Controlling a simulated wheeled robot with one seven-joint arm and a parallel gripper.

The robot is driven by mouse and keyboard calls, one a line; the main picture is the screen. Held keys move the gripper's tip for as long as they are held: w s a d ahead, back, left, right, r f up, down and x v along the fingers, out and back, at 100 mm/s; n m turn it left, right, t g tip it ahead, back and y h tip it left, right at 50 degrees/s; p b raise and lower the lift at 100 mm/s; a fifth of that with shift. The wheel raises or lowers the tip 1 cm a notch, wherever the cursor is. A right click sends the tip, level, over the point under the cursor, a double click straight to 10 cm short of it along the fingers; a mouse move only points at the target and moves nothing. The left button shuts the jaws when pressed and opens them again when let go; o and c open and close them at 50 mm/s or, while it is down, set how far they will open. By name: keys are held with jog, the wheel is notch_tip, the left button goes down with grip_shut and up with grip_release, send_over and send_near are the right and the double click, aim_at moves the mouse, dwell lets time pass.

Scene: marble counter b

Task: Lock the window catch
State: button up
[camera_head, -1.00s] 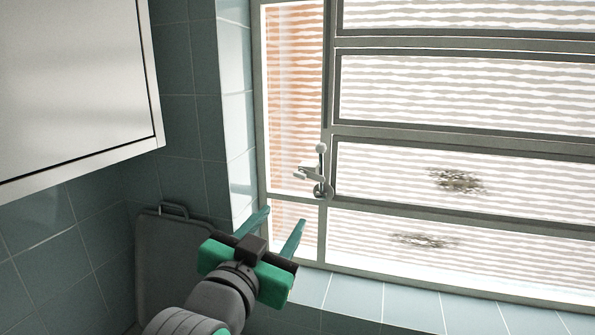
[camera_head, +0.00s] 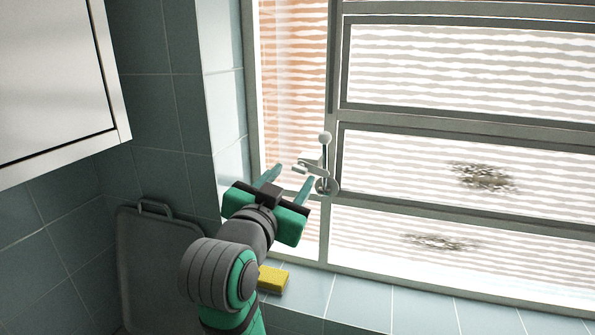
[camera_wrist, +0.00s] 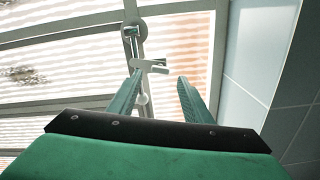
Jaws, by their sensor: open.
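The window catch (camera_head: 325,165) is a small pale metal fitting on the window's vertical frame bar. It has a round base, an upright rod topped by a white knob, and a short arm pointing left. My gripper (camera_head: 293,176) is open and empty, just left of the catch, fingers pointing toward the window. In the wrist view the catch (camera_wrist: 134,42) lies ahead, near the left fingertip of my gripper (camera_wrist: 159,78). Its short arm reaches across near the gap between the fingertips. The left finger partly covers the rod. I cannot tell whether anything touches.
A yellow sponge-like block (camera_head: 273,279) lies on the tiled sill (camera_head: 360,299). A white cabinet (camera_head: 50,80) hangs at upper left. A grey board (camera_head: 160,265) leans on the tiled wall. The window's horizontal frame bars extend right.

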aim_at(299, 169)
jog(key=shift+x, duration=2.1)
